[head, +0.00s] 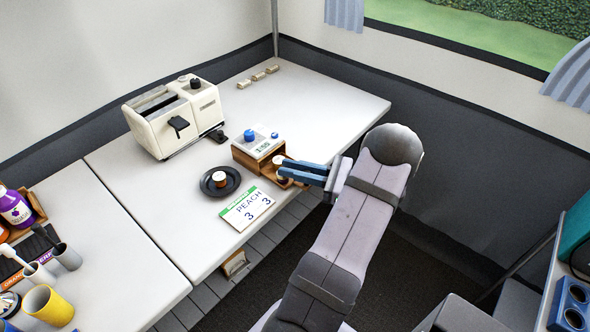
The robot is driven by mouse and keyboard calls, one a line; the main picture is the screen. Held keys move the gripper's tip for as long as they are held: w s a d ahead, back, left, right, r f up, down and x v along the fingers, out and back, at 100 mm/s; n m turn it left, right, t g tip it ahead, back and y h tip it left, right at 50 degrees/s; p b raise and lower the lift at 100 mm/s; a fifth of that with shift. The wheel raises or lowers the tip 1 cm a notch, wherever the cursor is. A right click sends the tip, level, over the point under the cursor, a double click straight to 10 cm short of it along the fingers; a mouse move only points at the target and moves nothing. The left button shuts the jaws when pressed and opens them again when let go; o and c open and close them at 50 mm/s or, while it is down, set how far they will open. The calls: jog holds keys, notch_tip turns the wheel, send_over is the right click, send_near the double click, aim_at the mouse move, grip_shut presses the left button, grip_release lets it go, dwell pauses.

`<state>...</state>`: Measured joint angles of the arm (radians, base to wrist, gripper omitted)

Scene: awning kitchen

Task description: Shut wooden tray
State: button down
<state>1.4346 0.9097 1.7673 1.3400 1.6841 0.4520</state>
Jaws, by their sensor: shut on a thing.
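The wooden tray (284,184) sticks out from the right side of a small wooden-sided box (245,157) with a white top, a blue knob and a display. A small round white piece with a brown top (279,160) sits at the tray, by the fingertips. My gripper (282,169) reaches in from the right with its two blue fingers over the tray's outer end. It is shut on the tray, though the fingers hide the exact contact and part of the tray.
A dark plate (206,185) with a similar round piece and a "PEACH 3 3" card (247,208) lie left of the tray. A cream toaster-like machine (172,116) stands behind. Cups (47,305) crowd the lower left. The countertop (330,110) right of the box is clear.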

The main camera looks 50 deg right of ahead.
aim_at(264, 158)
jog(key=w, duration=0.4)
jog(key=shift+w, duration=0.15)
jog(key=c, duration=1.7)
grip_release()
jog(key=shift+o, duration=0.2)
jog(key=shift+s, duration=0.2)
